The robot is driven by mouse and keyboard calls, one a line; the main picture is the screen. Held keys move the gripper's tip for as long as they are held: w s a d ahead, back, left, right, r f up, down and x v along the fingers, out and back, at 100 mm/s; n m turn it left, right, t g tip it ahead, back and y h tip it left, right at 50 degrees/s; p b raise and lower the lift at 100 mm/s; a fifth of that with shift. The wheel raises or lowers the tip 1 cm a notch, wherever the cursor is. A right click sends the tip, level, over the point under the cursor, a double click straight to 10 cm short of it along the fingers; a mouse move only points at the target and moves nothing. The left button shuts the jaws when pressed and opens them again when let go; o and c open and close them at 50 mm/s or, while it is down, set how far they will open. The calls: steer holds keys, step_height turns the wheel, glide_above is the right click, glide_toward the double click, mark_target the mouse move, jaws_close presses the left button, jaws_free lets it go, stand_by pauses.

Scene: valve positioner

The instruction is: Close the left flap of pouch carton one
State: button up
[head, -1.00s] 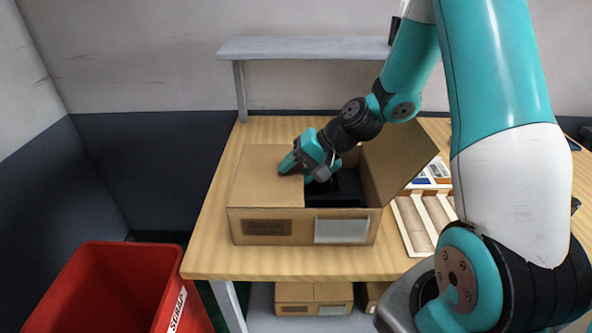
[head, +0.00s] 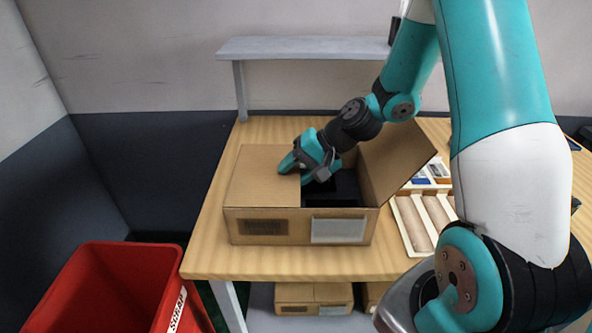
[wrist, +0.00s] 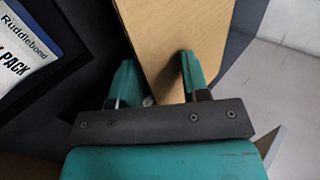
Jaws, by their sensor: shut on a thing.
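Pouch carton one (head: 335,212) stands on the wooden table. Its left flap (head: 262,178) lies folded inward over the left half of the opening. Its right flap (head: 405,165) stands up and leans outward. The right half of the opening shows a dark interior. My gripper (head: 286,165) is at the inner edge of the left flap, shut on it. In the wrist view my two teal fingers (wrist: 158,82) sit either side of a tan panel; the exact contact is hard to make out. A pouch labelled Ruddlebond (wrist: 25,50) shows at the left of the wrist view.
A red scrap bin (head: 105,290) stands left of the table. A wooden tray (head: 425,222) lies right of the carton. A grey shelf (head: 300,48) stands at the back. More cartons (head: 312,297) sit below the table. The table left of the carton has little room.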

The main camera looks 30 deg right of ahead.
steer(key=shift+s+f, duration=0.2)
steer(key=shift+f, duration=0.2)
steer(key=shift+s+d+r, duration=0.1)
steer(key=shift+d+r, duration=0.25)
steer(key=shift+r, duration=0.1)
steer(key=v, duration=1.6)
steer(key=shift+r+p, duration=0.4)
steer(key=shift+r, duration=0.1)
steer(key=shift+d, duration=0.15)
steer(key=s+a+r+n+g+h, duration=0.1)
steer(key=s+a+r+n+g, duration=0.15)
steer(key=a+n, duration=0.75)
steer(key=s+a+r+n+g+h, duration=0.1)
steer(key=s+a+n+g+h, duration=0.1)
steer(key=s+a, duration=1)
steer(key=shift+s+a+n+p, duration=0.2)
steer(key=shift+a+n+p, duration=0.35)
steer(key=shift+a, duration=0.8)
steer(key=shift+r+g, duration=0.15)
steer(key=shift+g, duration=0.1)
